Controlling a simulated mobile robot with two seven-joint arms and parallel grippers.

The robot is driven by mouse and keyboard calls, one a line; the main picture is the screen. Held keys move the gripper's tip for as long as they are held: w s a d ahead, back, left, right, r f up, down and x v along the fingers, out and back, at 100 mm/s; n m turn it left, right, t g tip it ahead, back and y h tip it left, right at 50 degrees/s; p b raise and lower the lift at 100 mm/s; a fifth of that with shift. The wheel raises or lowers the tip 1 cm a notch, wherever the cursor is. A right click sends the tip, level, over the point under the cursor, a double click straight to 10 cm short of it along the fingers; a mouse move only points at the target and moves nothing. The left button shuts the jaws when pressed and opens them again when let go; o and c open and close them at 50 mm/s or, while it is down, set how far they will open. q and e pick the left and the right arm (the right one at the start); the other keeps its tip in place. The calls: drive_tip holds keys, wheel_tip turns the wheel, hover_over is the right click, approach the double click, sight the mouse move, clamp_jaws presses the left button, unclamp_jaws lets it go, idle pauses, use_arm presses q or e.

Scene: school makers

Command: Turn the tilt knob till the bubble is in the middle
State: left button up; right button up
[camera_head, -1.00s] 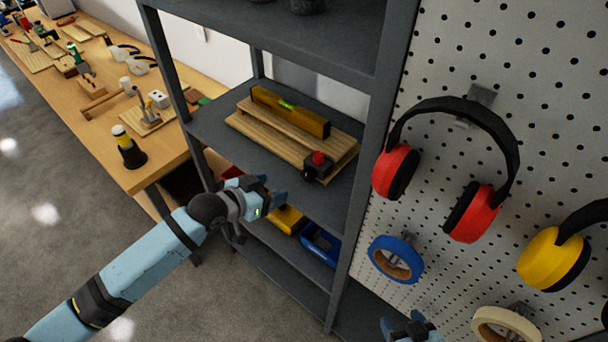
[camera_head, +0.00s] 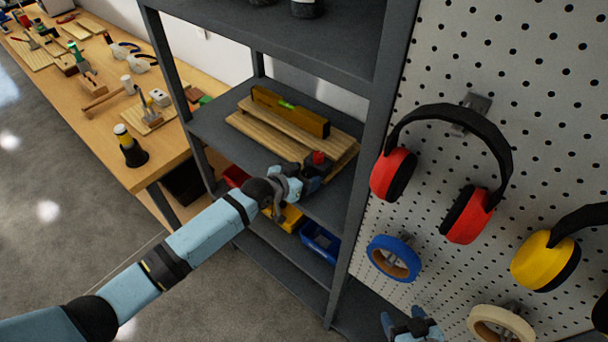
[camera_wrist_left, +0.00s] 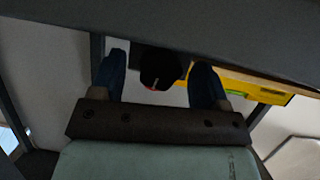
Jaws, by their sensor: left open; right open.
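A yellow spirit level (camera_head: 290,111) with a green vial (camera_head: 286,103) lies on a wooden tilt board (camera_head: 262,134) on the shelf. The bubble is too small to place. The red-topped tilt knob (camera_head: 319,157) sits on a dark block at the board's near right corner. My left gripper (camera_head: 312,182) is open at this block, partly covering it. In the left wrist view a dark round knob (camera_wrist_left: 160,68) with a red edge shows between the open fingers, apart from both. The level's yellow side (camera_wrist_left: 262,90) shows behind. My right gripper (camera_head: 403,318) is open and empty at the bottom.
The grey shelf unit (camera_head: 364,170) has an upper shelf above the board and an upright to its right. Yellow and blue bins (camera_head: 320,242) stand below. Right is a pegboard (camera_head: 560,60) with ear defenders and tape rolls. A workbench (camera_head: 150,180) stands left.

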use_arm(q)
drive_tip(key=c, duration=0.9)
drive_tip(key=n+b, duration=0.1)
drive_tip(key=b, duration=0.1)
drive_tip(key=shift+a+f+h+b, duration=0.1)
drive_tip(key=shift+f+h+b, duration=0.2)
drive_tip(key=shift+h+b, duration=0.1)
drive_tip(key=shift+r+n+g+b, duration=0.15)
drive_tip(key=shift+n+g+b, duration=0.15)
drive_tip(key=shift+n+b, duration=0.1)
drive_tip(key=shift+r, duration=0.1)
drive_tip(key=o, duration=0.9)
